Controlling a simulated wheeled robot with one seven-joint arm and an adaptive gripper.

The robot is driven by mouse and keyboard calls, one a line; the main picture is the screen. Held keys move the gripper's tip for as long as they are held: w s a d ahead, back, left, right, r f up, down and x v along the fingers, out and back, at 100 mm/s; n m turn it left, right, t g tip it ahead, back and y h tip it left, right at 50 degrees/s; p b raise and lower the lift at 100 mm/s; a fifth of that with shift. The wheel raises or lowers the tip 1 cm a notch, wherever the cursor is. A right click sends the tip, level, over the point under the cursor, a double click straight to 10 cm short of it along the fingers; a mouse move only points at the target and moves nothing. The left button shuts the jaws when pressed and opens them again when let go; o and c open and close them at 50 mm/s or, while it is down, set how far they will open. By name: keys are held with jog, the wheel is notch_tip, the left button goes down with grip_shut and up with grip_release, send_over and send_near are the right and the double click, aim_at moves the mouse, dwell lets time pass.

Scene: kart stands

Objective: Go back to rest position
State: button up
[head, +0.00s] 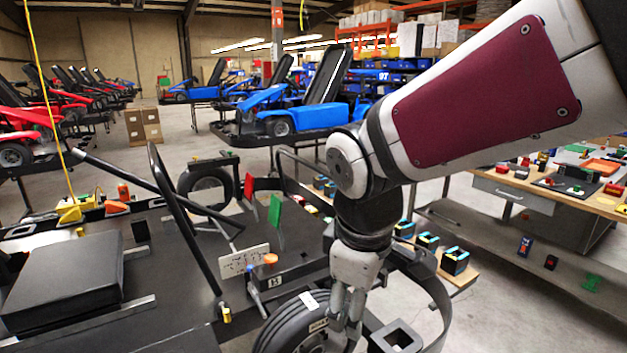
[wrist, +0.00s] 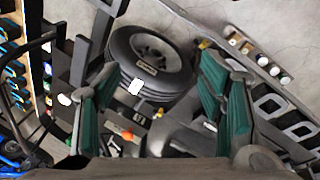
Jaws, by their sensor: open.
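My gripper (head: 345,312) hangs from my arm at the lower middle of the head view, in front of a black tyre (head: 290,325). In the wrist view my gripper (wrist: 165,112) shows two teal-padded fingers set wide apart, with nothing held between them. The tyre (wrist: 150,60) shows in the wrist view beyond the fingertips, with a pale wheel hub and a small white label on its tread. I cannot tell from these frames whether a finger touches the tyre.
A black kart frame with bars and a black pad (head: 65,270) fills the lower left. A second tyre (head: 205,188) stands behind. A workbench (head: 540,190) with small parts is at right, and blue karts (head: 285,120) stand further back. Grey floor is open at lower right.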

jog(key=s+d+r+m+t, duration=0.2)
jog(key=s+d+r+m, duration=0.3)
jog(key=s+d+m, duration=0.7)
jog(key=shift+d+t, duration=0.3)
jog(key=shift+d, duration=0.1)
jog(key=shift+r, duration=0.1)
